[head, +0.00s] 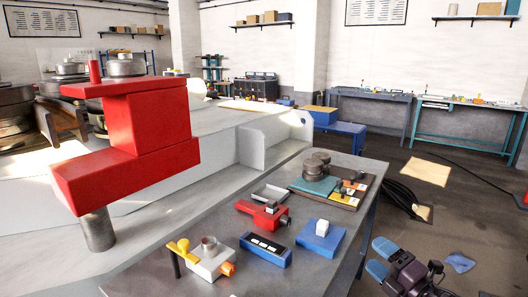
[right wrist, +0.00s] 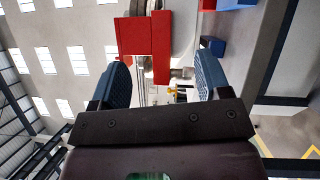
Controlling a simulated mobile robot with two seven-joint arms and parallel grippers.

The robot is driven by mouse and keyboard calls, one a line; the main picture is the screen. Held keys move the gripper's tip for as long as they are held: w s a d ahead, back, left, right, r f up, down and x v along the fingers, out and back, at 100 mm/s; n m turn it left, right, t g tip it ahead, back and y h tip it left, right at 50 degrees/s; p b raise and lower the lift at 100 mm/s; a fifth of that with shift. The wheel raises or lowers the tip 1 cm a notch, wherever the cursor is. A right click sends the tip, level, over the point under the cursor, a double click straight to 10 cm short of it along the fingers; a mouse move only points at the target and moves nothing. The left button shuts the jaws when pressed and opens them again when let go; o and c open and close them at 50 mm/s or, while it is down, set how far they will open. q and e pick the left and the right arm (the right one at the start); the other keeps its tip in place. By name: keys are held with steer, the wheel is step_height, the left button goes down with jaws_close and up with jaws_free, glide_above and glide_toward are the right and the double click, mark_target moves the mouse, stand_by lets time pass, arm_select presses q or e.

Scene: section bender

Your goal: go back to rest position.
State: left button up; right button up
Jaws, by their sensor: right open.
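My right gripper (head: 380,259) shows at the lower right of the head view, beside the right edge of the grey work table (head: 225,268). Its two blue fingers stand apart with nothing between them. In the right wrist view the open gripper (right wrist: 163,82) shows a finger on each side, with the red machine part (right wrist: 145,38) seen beyond them. My left gripper is in neither view.
The large red bender part (head: 140,130) stands at the left. The table holds a red vise-like tool (head: 262,212), a blue block (head: 320,237) and a white block with yellow lever (head: 209,260). Black cable (head: 404,198) lies on the floor; open floor (head: 455,225) is at right.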

steer(key=s+d+f+m+g+h, duration=0.1)
steer(key=s+f+m+h, duration=0.3)
steer(key=s+f+m, duration=0.8)
steer(key=s+f+m+g+h, duration=0.4)
steer(key=s+f+m, duration=0.8)
steer(key=s, duration=0.5)
steer(key=shift+d+f+g+h+p, duration=0.35)
steer(key=shift+f+h, duration=0.15)
steer(key=shift+h, duration=0.3)
steer(key=shift+s, duration=0.1)
